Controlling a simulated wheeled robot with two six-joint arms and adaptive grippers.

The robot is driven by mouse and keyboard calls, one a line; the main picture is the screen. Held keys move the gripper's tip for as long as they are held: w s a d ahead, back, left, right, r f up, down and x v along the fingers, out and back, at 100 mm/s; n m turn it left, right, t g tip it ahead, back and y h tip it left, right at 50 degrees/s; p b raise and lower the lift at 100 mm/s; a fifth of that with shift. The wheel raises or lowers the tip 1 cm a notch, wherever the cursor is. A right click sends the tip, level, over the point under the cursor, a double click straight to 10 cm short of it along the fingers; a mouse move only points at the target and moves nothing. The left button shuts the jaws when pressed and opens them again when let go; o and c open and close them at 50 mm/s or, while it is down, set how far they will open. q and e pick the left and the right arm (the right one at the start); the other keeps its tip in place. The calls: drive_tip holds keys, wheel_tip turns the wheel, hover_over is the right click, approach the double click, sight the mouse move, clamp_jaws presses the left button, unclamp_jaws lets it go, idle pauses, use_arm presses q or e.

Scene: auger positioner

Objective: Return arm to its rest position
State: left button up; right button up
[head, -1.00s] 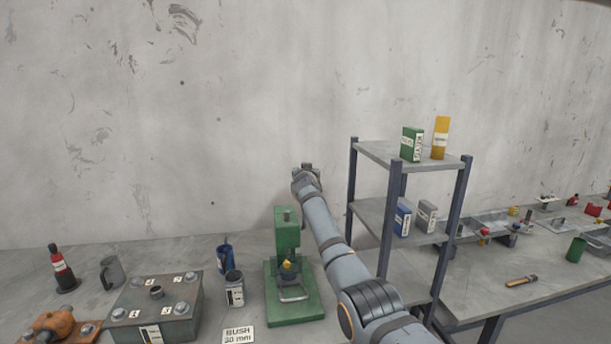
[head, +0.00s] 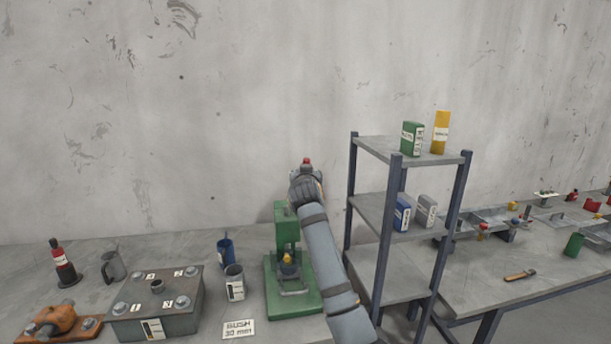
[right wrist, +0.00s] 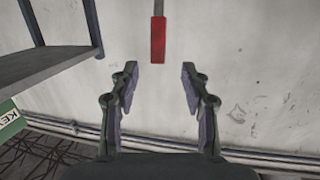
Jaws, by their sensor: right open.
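My right arm (head: 325,245) reaches up from the bottom, beside the green press (head: 287,235) and left of the shelf rack. Its wrist hides most of the gripper from the head view. In the right wrist view, my right gripper (right wrist: 159,68) is open, with nothing between its fingers. A red grip (right wrist: 158,38) on a grey rod lies just beyond the fingertips, apart from both. A small red tip (head: 307,161) shows above the wrist in the head view; I cannot tell whether it is the same piece. My left gripper is out of view.
The shelf rack (head: 397,200) stands close right of my arm, with boxes on it. A grey block (head: 157,305), a mug (head: 113,267), cups and a BUSH 30 mm sign (head: 239,329) sit left of the press. A second table (head: 470,285) is at right.

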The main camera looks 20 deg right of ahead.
drive_tip(key=s+a+f+n+g+y, duration=0.1)
drive_tip(key=s+f+g, duration=0.1)
drive_tip(key=s+f, duration=0.5)
drive_tip(key=s+a+f+n+g+y, duration=0.1)
drive_tip(key=s+f, duration=0.2)
drive_tip(key=f, duration=0.7)
drive_tip(key=s+a+f+n+g+y, duration=0.1)
drive_tip(key=s+f+g, duration=0.1)
drive_tip(key=s+f, duration=0.5)
drive_tip(key=s+a+f+n+g+y, duration=0.1)
drive_tip(key=s+a+f+g, duration=0.1)
drive_tip(key=s+f, duration=0.5)
drive_tip(key=s+a+f+n+g+y, duration=0.1)
drive_tip(key=s+a+f+g, duration=0.15)
drive_tip(key=s, duration=0.75)
drive_tip(key=s+a+f+n+g+y, duration=0.1)
drive_tip(key=s+f+g, duration=0.1)
drive_tip(key=s+f, duration=0.5)
drive_tip(key=s+d+f+g+b, duration=0.1)
drive_tip(key=s+f+b, duration=0.1)
drive_tip(key=f, duration=1.1)
drive_tip(key=s+d+f+b, duration=0.1)
drive_tip(key=s+f+b, duration=0.15)
drive_tip(key=f, duration=1.15)
drive_tip(key=s+d+f+g+b, duration=0.1)
drive_tip(key=s+f+b, duration=0.1)
drive_tip(key=s+f, duration=1.7)
drive_tip(key=shift+s+d+f, duration=0.2)
drive_tip(key=shift+d+f, duration=0.15)
drive_tip(key=shift+f, duration=0.5)
